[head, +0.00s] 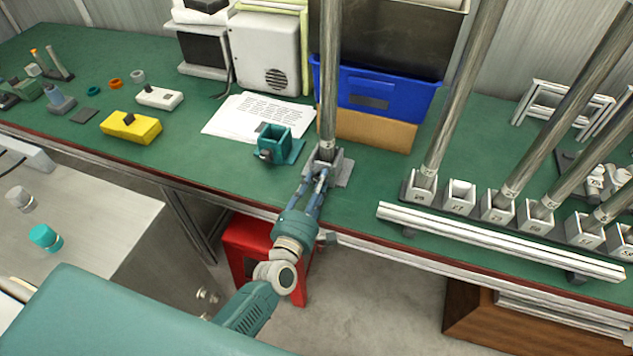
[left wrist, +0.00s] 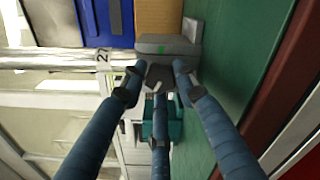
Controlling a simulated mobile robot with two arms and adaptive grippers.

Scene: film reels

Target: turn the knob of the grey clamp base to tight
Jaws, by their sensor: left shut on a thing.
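The grey clamp base (head: 336,160) stands near the front edge of the green bench, with a tall steel tube (head: 329,80) upright in it. My left gripper (head: 319,176) reaches in from the front. In the left wrist view its fingers (left wrist: 158,84) are shut around the dark knob (left wrist: 160,75) of the grey base. The knob is mostly hidden in the head view, and I cannot tell how tight it is. My right gripper is not in view.
A teal clamp base (head: 277,140) stands close by on the left, empty. Right of it are a blue bin (head: 385,95) and a cardboard box (head: 375,130). A row of white holders (head: 460,197) with steel tubes stands at right, behind a metal rail (head: 500,240).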

